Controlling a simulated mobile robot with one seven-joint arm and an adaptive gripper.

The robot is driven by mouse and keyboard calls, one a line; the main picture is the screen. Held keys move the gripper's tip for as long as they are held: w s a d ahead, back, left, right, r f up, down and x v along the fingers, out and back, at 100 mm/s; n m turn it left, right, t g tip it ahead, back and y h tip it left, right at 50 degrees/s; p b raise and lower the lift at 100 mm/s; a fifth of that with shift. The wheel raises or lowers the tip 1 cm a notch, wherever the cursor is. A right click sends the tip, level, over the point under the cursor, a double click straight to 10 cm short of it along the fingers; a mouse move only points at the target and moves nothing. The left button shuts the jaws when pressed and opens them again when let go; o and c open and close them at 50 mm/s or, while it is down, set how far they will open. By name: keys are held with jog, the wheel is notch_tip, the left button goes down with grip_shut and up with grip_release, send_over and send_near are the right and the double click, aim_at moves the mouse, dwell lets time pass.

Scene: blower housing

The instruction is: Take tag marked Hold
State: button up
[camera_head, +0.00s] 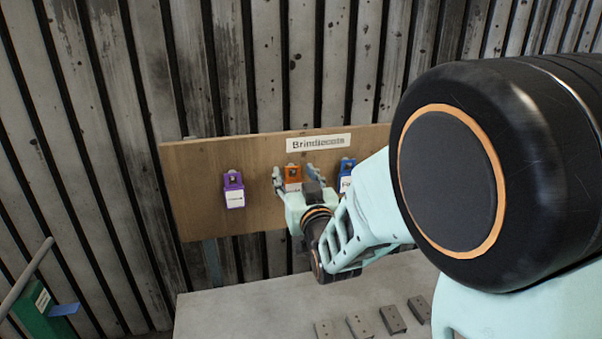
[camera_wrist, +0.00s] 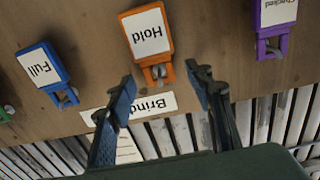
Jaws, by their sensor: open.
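The orange tag marked Hold (camera_wrist: 147,35) hangs on the wooden board, upside down in the wrist view, near the top middle. In the head view the orange tag (camera_head: 293,176) is partly hidden behind my gripper. My gripper (camera_wrist: 158,82) is open, with one finger on each side of the orange tag's lower end in the wrist view and nothing between them. In the head view my gripper (camera_head: 294,178) is in front of the orange tag. Whether the fingers touch it cannot be told.
A purple tag marked Checked (camera_wrist: 277,14) and a blue tag marked Full (camera_wrist: 42,66) hang on either side. A green thing (camera_wrist: 4,115) shows at the wrist view's left edge. The wooden board (camera_head: 190,190) bears a label (camera_head: 318,143). Several grey blocks (camera_head: 392,318) lie on the grey table (camera_head: 225,310).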

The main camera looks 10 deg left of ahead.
jog(key=c, duration=1.2)
jog(key=shift+r, duration=0.2)
jog(key=shift+r, duration=0.4)
jog(key=b+v, duration=0.2)
jog(key=v, duration=0.4)
jog(key=shift+b, duration=0.35)
jog(key=shift+s+d, duration=0.1)
